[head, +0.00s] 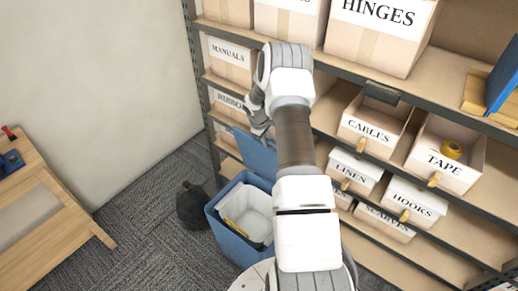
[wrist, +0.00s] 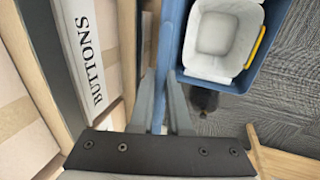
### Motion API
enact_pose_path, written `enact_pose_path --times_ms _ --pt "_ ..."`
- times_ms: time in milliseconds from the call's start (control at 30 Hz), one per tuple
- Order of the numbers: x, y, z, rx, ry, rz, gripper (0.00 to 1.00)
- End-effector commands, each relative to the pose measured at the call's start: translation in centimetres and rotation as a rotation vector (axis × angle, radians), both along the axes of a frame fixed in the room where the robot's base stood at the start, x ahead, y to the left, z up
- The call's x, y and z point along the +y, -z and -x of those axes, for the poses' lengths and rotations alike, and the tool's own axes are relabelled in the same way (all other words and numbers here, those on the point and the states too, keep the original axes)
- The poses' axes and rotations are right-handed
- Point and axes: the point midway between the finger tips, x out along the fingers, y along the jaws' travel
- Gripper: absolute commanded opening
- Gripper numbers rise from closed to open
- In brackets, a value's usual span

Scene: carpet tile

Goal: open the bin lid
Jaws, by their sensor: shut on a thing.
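The blue bin (head: 228,236) stands open on the carpet in front of the shelving, with a white liner (head: 252,207) inside. Its blue lid (head: 256,155) is raised and stands steeply up at the shelf side of the bin. My gripper (head: 262,130) is at the lid's upper edge, partly hidden by my arm. In the wrist view my gripper (wrist: 162,85) is shut on the lid (wrist: 166,50), which shows edge-on between the two fingers. The bin (wrist: 189,50) is to the right of the lid there.
A black bag-like object (head: 192,206) sits on the carpet left of the bin. A wooden table (head: 45,185) stands at the left. Shelves with labelled boxes, such as MANUALS (head: 229,58) and CABLES (head: 370,128), rise close behind the lid.

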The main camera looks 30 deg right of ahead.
Motion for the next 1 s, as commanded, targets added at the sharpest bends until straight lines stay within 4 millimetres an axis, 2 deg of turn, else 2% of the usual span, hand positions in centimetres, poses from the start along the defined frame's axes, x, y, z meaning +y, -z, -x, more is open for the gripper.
enact_pose_path --times_ms 100,300,767,800,933,1000 --pt "-1.6 -0.2 -0.5 -0.001 0.002 0.002 0.0" --pt "-2.8 -0.4 -1.0 0.0 -0.001 0.001 0.0" --pt "-3.1 -0.5 -1.1 0.001 -0.002 0.001 0.0" --pt "-3.1 -0.5 -1.1 0.001 -0.002 0.001 0.18" --pt "-3.1 -0.5 -1.1 0.001 -0.002 0.001 0.42" --pt "-3.1 -0.5 -1.1 0.001 -0.002 0.001 0.45"
